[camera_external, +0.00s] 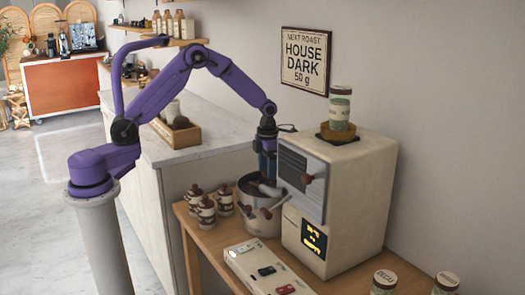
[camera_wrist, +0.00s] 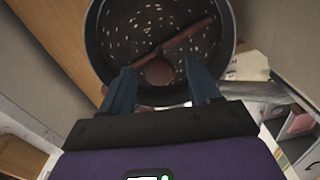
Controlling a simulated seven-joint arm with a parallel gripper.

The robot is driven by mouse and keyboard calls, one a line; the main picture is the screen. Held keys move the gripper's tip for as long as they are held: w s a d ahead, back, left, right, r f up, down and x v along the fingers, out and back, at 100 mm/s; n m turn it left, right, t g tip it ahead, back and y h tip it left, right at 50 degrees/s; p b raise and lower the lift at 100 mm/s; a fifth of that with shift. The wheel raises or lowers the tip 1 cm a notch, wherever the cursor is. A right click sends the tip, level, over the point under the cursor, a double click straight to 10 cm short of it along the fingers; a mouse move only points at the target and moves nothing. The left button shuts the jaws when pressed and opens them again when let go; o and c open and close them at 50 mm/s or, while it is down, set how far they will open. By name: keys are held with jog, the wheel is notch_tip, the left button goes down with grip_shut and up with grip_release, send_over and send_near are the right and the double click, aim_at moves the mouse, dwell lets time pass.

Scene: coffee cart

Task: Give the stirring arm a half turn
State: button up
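The stirring arm (camera_wrist: 190,34) is a reddish-brown bar lying diagonally across a round dark bowl (camera_wrist: 91,45) in the wrist view. A round brown knob (camera_wrist: 159,71) sits near the middle of the bar. Pale beans or flecks lie scattered on the bowl's dark floor. My gripper (camera_wrist: 160,66) has two blue fingers, one on each side of the knob, with gaps between; it is open. In the external view my gripper (camera_external: 266,176) points down into the metal pot (camera_external: 263,225) beside the machine, and its fingertips are mostly hidden.
The cream machine (camera_external: 358,200) with a grey panel (camera_external: 300,180) stands close to the right of the pot. Several small jars (camera_external: 205,212) stand to its left. A switch box (camera_external: 262,268) lies in front. A can (camera_external: 340,108) sits on top of the machine.

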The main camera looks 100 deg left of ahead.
notch_tip(320, 180, up, 17)
jog(key=shift+r, duration=0.2)
dwell(0.7)
